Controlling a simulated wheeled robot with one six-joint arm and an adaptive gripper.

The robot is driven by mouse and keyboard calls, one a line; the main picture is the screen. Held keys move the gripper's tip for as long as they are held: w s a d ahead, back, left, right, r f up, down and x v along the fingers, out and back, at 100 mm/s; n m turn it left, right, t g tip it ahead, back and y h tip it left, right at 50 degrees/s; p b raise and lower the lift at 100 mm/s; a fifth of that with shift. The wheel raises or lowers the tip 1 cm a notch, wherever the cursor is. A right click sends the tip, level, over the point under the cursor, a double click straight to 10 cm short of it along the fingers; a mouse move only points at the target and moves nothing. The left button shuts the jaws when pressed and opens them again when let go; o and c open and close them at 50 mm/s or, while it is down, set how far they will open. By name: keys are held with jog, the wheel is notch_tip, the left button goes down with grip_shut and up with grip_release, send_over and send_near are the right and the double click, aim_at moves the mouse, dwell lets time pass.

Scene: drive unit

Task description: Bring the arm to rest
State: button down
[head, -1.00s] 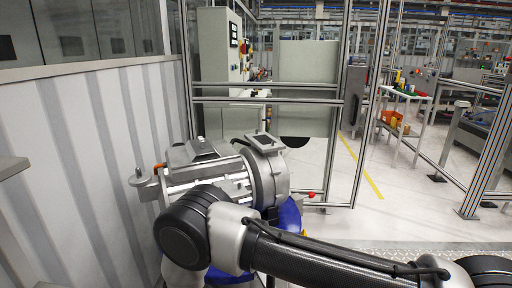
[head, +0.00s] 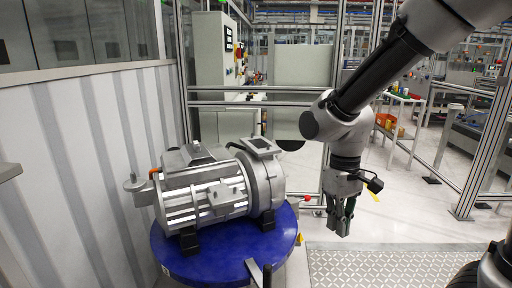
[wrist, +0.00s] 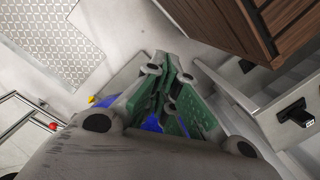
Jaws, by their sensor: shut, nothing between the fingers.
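My gripper (head: 340,222) hangs from my arm in the middle right of the head view, fingers pointing down. It is to the right of the blue round table, above the floor, and holds nothing. In the wrist view its green-padded fingers (wrist: 170,98) are close together. My arm comes in from the upper right and bends at the elbow down to the wrist. The grey drive unit (head: 215,192) lies on the blue round table (head: 190,262), apart from my gripper.
A ribbed wall (head: 85,150) stands at the left. A metal-framed fence (head: 260,102) stands behind the drive unit. A patterned floor plate (head: 390,268) lies below and right of my gripper. A shelf with coloured items (head: 400,96) stands at the back right.

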jog(key=s+d+r+m+t, duration=0.2)
jog(key=s+d+r+t, duration=0.1)
jog(key=d+r, duration=0.3)
jog(key=s+d+r+m+t, duration=0.2)
jog(key=s+d+r, duration=0.3)
jog(key=d, duration=0.6)
notch_tip(320, 180, up, 2)
jog(key=shift+s+r+m+t, duration=0.2)
jog(key=shift+m+t, duration=0.2)
jog(key=shift+m, duration=0.3)
jog(key=shift+d, duration=0.1)
